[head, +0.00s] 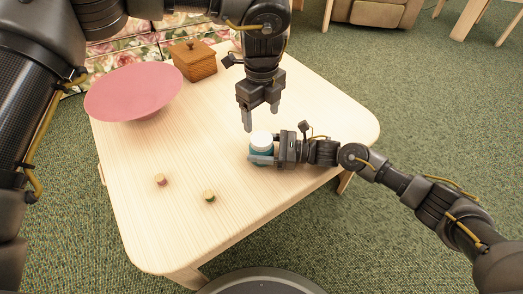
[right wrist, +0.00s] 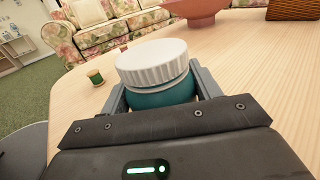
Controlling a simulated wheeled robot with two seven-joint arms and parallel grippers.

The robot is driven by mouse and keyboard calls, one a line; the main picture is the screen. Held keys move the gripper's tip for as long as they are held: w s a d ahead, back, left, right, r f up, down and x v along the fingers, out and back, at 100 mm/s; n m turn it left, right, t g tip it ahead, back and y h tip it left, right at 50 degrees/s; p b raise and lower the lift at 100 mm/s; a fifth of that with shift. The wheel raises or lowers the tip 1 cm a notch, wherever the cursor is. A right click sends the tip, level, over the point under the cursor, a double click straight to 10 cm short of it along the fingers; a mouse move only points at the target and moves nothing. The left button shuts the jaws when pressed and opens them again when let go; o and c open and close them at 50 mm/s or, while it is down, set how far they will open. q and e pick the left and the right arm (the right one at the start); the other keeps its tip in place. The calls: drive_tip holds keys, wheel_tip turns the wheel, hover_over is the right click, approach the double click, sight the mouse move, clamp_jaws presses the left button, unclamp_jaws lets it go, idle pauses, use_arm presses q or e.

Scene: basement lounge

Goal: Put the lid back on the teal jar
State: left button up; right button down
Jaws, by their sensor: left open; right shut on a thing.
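The teal jar (head: 259,158) stands at the right part of the table, with the white ribbed lid (head: 262,140) on its top. In the right wrist view the lid (right wrist: 152,62) sits over the jar's mouth, above the teal body (right wrist: 162,94); I cannot tell whether it is fully seated. My right gripper (head: 263,159) is shut on the jar's body from the right, one finger on each side. My left gripper (head: 260,115) is open and empty, pointing down just above the lid, apart from it.
A pink bowl (head: 133,92) and a wooden box with a knob (head: 194,62) stand at the table's far side. Two small spool-like pieces, a pinkish one (head: 160,180) and a green one (head: 209,196), stand left of the jar. The table's (head: 150,225) front left is clear.

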sight(261, 138)
use_arm(q)
wheel_tip(261, 138, down, 8)
drive_tip(key=shift+r, duration=0.2)
idle(0.3)
drive_tip(key=c, duration=1)
drive_tip(key=m, duration=1.7)
drive_tip(key=o, duration=1.1)
